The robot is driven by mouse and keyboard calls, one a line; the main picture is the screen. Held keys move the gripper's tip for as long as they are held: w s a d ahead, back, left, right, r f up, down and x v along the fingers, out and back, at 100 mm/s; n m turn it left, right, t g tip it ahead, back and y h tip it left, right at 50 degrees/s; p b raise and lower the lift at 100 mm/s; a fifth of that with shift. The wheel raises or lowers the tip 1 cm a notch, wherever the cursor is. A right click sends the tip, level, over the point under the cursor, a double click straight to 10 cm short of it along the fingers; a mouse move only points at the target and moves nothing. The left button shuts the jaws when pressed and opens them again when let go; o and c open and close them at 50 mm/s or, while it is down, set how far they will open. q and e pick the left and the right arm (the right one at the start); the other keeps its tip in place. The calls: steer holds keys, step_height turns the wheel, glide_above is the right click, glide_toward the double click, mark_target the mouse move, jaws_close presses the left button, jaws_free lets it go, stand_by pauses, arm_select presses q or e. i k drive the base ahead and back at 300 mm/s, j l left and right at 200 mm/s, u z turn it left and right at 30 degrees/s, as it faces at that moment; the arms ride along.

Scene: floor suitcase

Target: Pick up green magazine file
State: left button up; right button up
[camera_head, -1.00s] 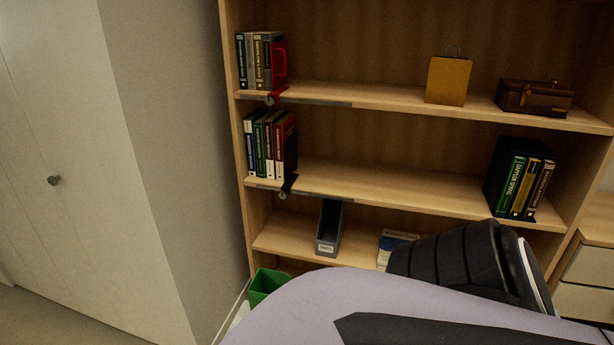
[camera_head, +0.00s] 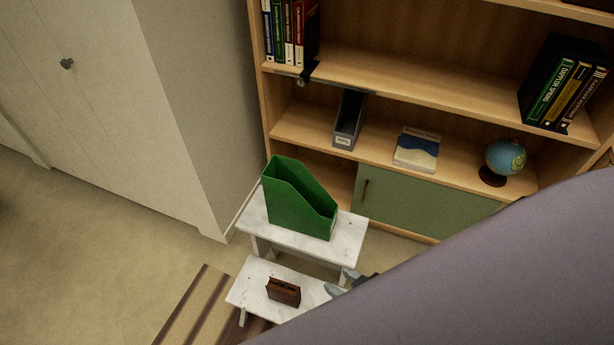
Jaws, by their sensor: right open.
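The green magazine file (camera_head: 298,205) stands upright on the upper step of a white step stool (camera_head: 345,236). Its open, slanted top shows. My right gripper (camera_head: 343,282) is open, with its grey fingertips beside the lower step, below and to the right of the file and apart from it. Most of the gripper and its wrist are hidden behind my large pale arm link. My left gripper is not in view.
A small brown box-like object (camera_head: 283,291) sits on the stool's lower step (camera_head: 252,283). Behind the stool is a bookshelf with a grey magazine file (camera_head: 348,120), a book (camera_head: 417,150), a globe (camera_head: 505,157) and a green cabinet door (camera_head: 425,203). A wall stands left.

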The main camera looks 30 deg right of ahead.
mark_target(297, 201)
steer(key=z, duration=0.75)
steer(key=k+l+u, duration=0.1)
steer(key=l, duration=0.25)
steer(key=k+l+u, duration=0.1)
steer(key=l, duration=0.3)
steer(key=k+l+u, duration=0.1)
steer(key=l, duration=0.3)
steer(key=l+u, duration=0.15)
steer(key=l, duration=0.2)
steer(key=l+u, duration=0.25)
steer(key=l, duration=0.55)
steer(key=i+l+u, duration=0.15)
steer(key=l, duration=0.2)
steer(key=l+u, duration=0.1)
steer(key=l, duration=0.3)
steer(key=i+l+u, duration=0.1)
steer(key=i+l, duration=0.15)
steer(key=i, duration=0.25)
steer(key=i+l, duration=0.3)
steer(key=i, duration=0.15)
steer(key=i+j+u, duration=0.05)
